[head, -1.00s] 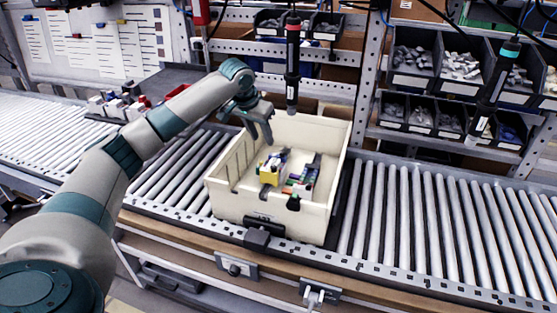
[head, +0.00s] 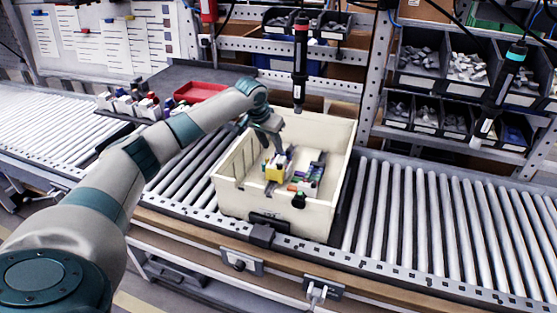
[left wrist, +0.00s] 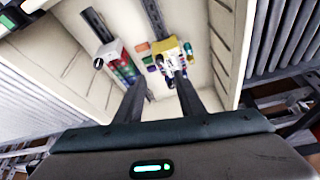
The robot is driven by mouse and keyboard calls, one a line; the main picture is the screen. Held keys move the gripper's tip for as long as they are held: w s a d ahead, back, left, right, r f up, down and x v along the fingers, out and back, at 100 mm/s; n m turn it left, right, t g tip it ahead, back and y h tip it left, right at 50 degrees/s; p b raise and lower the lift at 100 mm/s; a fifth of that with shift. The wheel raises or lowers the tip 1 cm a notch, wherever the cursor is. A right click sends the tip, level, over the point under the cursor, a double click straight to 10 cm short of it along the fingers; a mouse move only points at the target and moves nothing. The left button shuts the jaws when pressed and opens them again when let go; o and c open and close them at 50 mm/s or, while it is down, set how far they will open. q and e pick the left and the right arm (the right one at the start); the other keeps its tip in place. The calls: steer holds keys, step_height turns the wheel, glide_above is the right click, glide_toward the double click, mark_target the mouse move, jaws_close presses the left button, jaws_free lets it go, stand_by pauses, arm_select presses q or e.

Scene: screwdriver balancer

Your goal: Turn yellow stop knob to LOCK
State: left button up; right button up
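A yellow block (head: 275,169), likely the stop knob's housing, sits inside the cream bin (head: 228,197) among small coloured modules. In the left wrist view the yellow block (left wrist: 163,45) is on a dark rail, ahead of my fingers. The knob itself and any LOCK marking are too small to make out. My left gripper (head: 272,142) is inside the bin's upper part, above and close to the yellow block. In the left wrist view my left gripper (left wrist: 160,82) has its two dark fingers apart. I cannot tell whether they touch the block. My right gripper is not in view.
A second module (left wrist: 113,50) on another rail is beside the yellow block. The bin stands on a roller conveyor (head: 430,215). A hanging screwdriver (head: 300,65) is just behind my left gripper. A red tray (head: 200,92) is at the back left. The conveyor right of the bin is clear.

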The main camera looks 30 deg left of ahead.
mark_target(280, 164)
arm_select(q)
steer(key=p+x, duration=0.2)
steer(key=x, duration=0.9)
jaws_close()
